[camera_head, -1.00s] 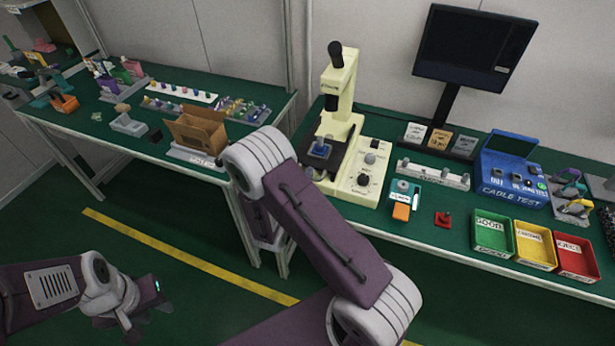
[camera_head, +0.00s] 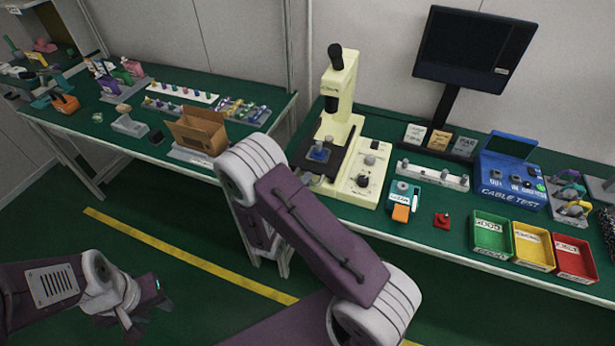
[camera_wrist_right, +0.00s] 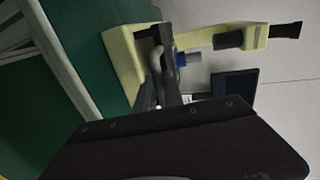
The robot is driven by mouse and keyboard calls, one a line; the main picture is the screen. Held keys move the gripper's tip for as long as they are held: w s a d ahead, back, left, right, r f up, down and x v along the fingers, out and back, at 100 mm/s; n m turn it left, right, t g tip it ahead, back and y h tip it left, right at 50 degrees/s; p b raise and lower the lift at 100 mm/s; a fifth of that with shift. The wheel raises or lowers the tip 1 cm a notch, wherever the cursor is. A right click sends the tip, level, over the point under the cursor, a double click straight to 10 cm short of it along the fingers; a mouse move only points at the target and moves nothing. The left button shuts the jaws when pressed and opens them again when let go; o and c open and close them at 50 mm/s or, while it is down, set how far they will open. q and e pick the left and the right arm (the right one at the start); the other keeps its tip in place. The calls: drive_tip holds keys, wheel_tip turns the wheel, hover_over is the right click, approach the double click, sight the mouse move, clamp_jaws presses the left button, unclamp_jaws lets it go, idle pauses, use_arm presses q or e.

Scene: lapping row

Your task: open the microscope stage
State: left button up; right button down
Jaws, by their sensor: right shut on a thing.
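The cream microscope (camera_head: 338,105) stands on the green bench in the head view. Its dark stage plate (camera_head: 331,161) bears a blue piece with a grey top (camera_head: 319,153). In the wrist view the microscope (camera_wrist_right: 122,58) lies sideways, with the blue piece (camera_wrist_right: 181,59) beside a pale curved handle (camera_wrist_right: 154,62). My right gripper (camera_wrist_right: 168,78) is at that handle and shut on it; the exact contact is partly hidden. In the head view my right forearm covers much of this gripper. My left gripper (camera_head: 146,314) hangs low at the left, away from the benches; its finger gap is unclear.
Right of the microscope are a teal-and-orange device (camera_head: 403,201), a red button (camera_head: 442,221), a blue cable tester (camera_head: 511,180) and green, yellow and red bins (camera_head: 533,246). A monitor (camera_head: 474,60) stands behind. A cardboard box (camera_head: 198,132) is on the left bench.

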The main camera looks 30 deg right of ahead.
drive_tip(key=c, duration=1.5)
unclamp_jaws()
drive_tip(key=shift+s+f, duration=0.1)
drive_tip(key=shift+f, duration=0.05)
drive_tip(key=shift+o, duration=0.2)
drive_tip(key=shift+a, duration=0.1)
drive_tip(key=shift+s+a, duration=0.25)
drive_tip(key=shift+a, duration=0.1)
drive_tip(key=v, duration=0.8)
drive_tip(key=shift+r+p, duration=0.25)
drive_tip(key=shift+p, duration=0.05)
drive_tip(key=shift+s, duration=0.15)
